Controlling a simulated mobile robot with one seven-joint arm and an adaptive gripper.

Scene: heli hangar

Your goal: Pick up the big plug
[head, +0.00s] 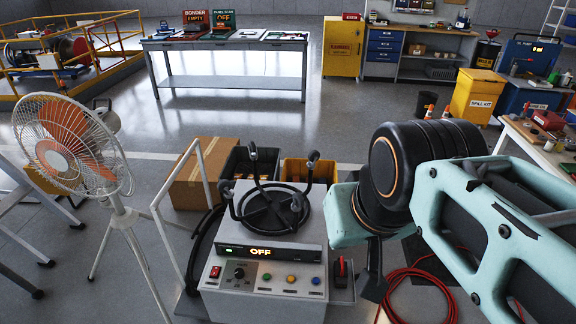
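I cannot pick out a big plug for certain. A small red and black piece (342,270) sits on a grey side tray at the right of the grey control machine (264,287); it is too small to tell what it is. My gripper (374,288) hangs down just right of that tray, partly hidden below my teal and black arm. Its dark fingers are seen edge-on, so whether they are open or shut is unclear. No object is visible in it. A red cable (420,272) loops on the floor right of my gripper.
The machine shows OFF and carries a black ring with upright hooks (272,205). A white fan (70,146) stands left. A cardboard box (203,180) and dark and yellow bins (300,170) are behind. Open floor lies before the far white table (228,45).

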